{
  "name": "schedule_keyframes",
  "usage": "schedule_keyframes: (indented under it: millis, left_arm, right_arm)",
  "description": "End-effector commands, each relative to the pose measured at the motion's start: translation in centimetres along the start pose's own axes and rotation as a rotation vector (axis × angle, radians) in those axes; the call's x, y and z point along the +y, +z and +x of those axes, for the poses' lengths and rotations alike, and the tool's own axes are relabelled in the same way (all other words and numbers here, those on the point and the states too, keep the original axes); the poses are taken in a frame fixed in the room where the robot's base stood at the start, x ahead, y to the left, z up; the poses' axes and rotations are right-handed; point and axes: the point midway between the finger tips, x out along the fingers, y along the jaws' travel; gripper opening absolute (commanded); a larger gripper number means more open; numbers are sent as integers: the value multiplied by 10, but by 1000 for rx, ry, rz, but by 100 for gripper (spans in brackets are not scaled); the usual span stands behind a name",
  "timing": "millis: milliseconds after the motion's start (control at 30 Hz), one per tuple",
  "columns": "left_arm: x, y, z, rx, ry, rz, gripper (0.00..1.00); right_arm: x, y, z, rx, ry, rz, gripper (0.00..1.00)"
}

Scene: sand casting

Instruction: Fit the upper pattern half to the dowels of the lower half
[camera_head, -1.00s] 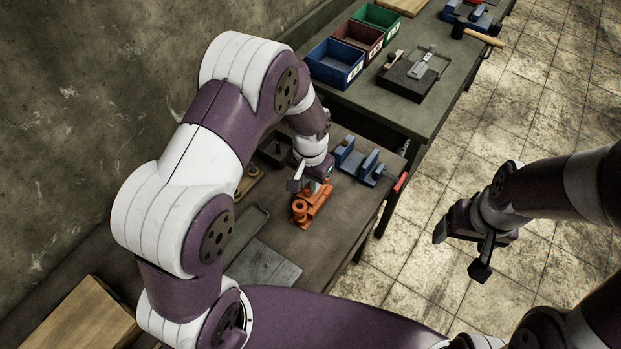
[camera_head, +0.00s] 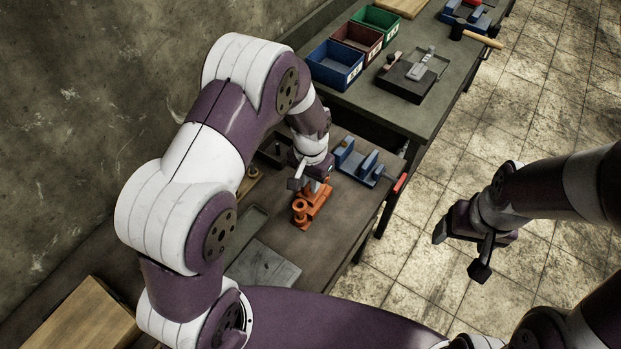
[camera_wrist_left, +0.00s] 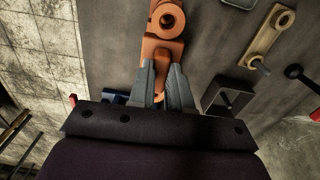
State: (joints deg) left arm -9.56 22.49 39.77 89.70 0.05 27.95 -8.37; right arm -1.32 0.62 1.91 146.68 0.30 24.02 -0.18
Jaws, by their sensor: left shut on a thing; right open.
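An orange pattern piece (camera_head: 301,212) with a round, hollow boss at its near end is at the bench's middle, under my left gripper (camera_head: 315,187). In the left wrist view my left gripper (camera_wrist_left: 164,70) points down with its grey fingers shut on the orange piece (camera_wrist_left: 163,48). The boss (camera_wrist_left: 168,18) lies beyond the fingertips. I cannot tell whether the orange is one half or two stacked, and no dowels show clearly. My right gripper (camera_head: 462,252) is open and empty over the floor, right of the bench.
A blue vise (camera_head: 360,164) with a red handle stands just behind the orange piece. A tan link with a ring (camera_wrist_left: 268,36) lies beside it. A grey plate (camera_head: 263,265) lies nearer.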

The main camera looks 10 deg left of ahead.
Motion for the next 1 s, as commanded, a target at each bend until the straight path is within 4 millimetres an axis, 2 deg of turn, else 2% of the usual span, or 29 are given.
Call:
schedule_keyframes:
  millis: [333,1000]
  left_arm:
    - [0,0,1,1,0,0,0]
    - [0,0,18,1,0,0,0]
  right_arm:
    - [0,0,1,0,0,0,78]
    - [0,1,12,0,0,0,78]
